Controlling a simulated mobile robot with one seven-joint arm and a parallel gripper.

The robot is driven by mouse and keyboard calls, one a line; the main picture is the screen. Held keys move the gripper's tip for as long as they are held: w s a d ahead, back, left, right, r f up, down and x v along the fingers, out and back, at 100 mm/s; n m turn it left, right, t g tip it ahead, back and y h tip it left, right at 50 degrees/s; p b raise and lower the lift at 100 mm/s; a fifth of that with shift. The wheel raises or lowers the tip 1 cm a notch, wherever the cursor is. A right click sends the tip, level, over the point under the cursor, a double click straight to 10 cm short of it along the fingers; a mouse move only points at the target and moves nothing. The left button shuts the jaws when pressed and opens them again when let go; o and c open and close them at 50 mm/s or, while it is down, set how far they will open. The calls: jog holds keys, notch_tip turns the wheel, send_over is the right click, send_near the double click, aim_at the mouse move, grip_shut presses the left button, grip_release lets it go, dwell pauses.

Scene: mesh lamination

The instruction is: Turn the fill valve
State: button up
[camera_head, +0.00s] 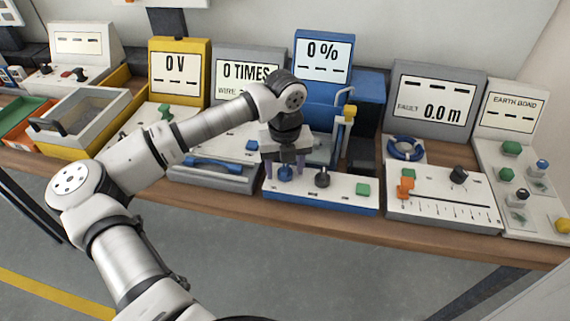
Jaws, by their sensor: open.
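The blue station (320,205) has a white-topped front panel and a display reading 0 %. A blue knob (285,174) sits at the panel's left end, and a black knob (322,177) stands to its right. No label shows which of them is the fill valve. My gripper (284,166) points down at the blue knob, with its fingers apart on the left and right of it. I cannot tell whether the fingers touch the knob.
A green button (363,190) is at the panel's right end. A grey tester with a blue-handled tool (212,162) is to the left, and a fault unit (435,100) is to the right. The wooden bench's front edge (420,228) runs below the stations.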

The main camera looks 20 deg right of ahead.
jog(key=c, duration=1)
